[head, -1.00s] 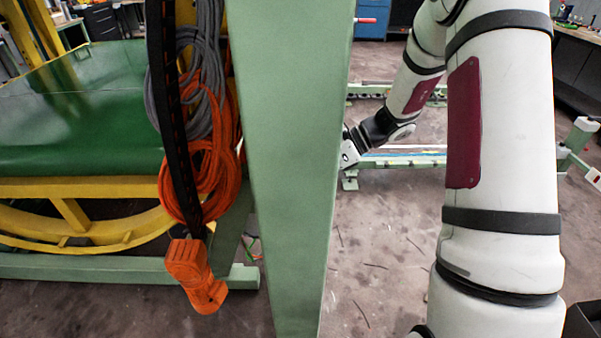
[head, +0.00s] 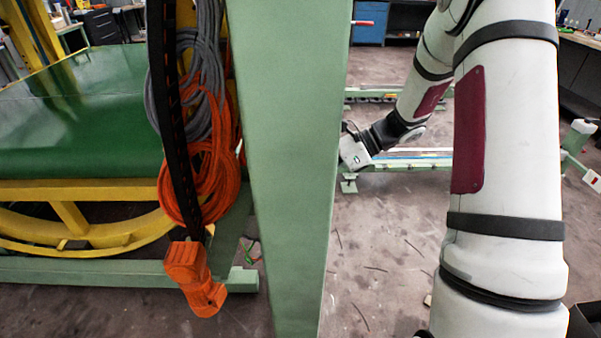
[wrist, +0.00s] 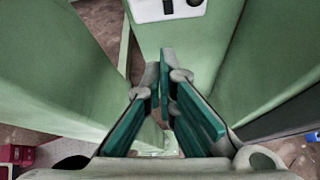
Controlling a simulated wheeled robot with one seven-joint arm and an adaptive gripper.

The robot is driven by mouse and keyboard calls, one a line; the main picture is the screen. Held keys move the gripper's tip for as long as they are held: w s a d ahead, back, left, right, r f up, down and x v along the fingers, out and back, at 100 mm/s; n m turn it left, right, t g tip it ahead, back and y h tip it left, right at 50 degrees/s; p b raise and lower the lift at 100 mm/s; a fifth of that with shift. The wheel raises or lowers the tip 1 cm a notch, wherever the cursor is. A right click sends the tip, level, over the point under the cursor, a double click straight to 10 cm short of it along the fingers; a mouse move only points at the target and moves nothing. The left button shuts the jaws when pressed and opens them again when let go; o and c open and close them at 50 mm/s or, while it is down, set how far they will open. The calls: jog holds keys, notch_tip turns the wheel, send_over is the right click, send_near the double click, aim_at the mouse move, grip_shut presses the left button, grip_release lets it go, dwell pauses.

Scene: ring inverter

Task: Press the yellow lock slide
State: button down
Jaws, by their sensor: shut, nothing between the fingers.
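My gripper (wrist: 170,72) shows in the wrist view with its teal-padded fingers drawn together and nothing between them. It points at a pale green surface between green walls. In the head view, my arm reaches behind the large green post, and the post hides the fingers. I cannot make out a yellow lock slide in either view.
A white plate (wrist: 150,9) with dark parts is at the top of the wrist view. The green post (head: 288,150) blocks the middle of the head view. Orange cable coils (head: 205,175) and an orange hand control (head: 193,277) hang left of it.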

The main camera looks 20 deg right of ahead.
jog(key=v, duration=0.8)
jog(key=shift+s, duration=0.15)
